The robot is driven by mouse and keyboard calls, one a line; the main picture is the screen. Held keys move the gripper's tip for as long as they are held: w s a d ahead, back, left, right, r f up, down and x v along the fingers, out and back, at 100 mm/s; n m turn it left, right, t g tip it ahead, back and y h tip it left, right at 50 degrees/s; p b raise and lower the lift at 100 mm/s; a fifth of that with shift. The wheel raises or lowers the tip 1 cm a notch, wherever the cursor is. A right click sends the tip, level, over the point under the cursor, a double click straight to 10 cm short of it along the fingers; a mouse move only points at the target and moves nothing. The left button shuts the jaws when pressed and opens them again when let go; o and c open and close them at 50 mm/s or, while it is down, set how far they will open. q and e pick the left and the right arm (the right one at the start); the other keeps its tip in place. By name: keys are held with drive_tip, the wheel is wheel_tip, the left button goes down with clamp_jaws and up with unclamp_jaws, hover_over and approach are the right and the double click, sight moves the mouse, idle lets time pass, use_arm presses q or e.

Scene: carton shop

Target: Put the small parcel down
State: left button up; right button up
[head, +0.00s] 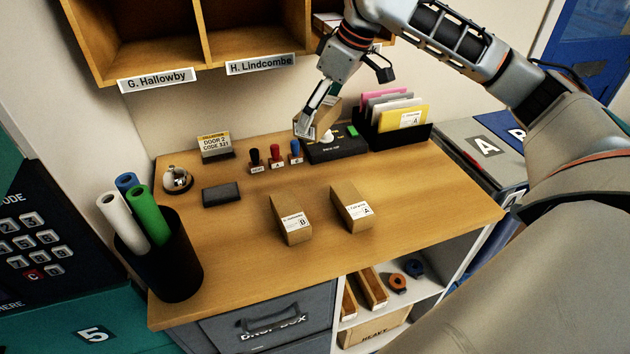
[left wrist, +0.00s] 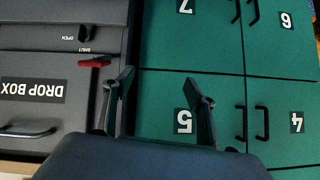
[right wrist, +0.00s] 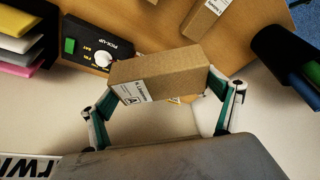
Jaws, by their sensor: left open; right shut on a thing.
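A small brown parcel (right wrist: 158,70) with a white label is held between the fingers of my right gripper (right wrist: 163,88). In the head view my right gripper (head: 312,122) is over the back of the wooden table (head: 240,262), and the held parcel (head: 329,114) is partly hidden by its fingers. Two other brown parcels lie on the table, one labelled B (head: 289,207) and one labelled A (head: 348,195). My left gripper (left wrist: 160,80) is open and empty in the left wrist view, facing green lockers. It is not in the head view.
A black pick-up box (head: 338,150) with a green button lies near the held parcel. Stamps (head: 275,157), a file rack (head: 415,131), a dark pad (head: 221,194), a bell (head: 177,179) and a tube bin (head: 165,265) stand around. Cubbyholes (head: 150,50) hang above. The table's front is clear.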

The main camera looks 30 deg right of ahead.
wheel_tip(320, 180, down, 15)
drive_tip(key=b, duration=0.3)
drive_tip(key=shift+d+b, duration=0.1)
drive_tip(key=shift+b, duration=0.2)
drive_tip(key=shift+f, duration=0.4)
wheel_tip(320, 180, down, 4)
drive_tip(key=shift+f+b, duration=0.1)
drive_tip(key=shift+b, duration=0.45)
drive_tip(key=shift+r+p, duration=0.25)
drive_tip(key=shift+p, duration=0.15)
drive_tip(key=shift+f+p, duration=0.15)
drive_tip(key=shift+p, duration=0.35)
drive_tip(key=o, duration=1.1)
drive_tip(key=shift+f, duration=0.1)
drive_tip(key=shift+c, duration=0.2)
use_arm(q)
drive_tip(key=shift+w+d+f, duration=0.55)
drive_tip(key=shift+d, duration=0.05)
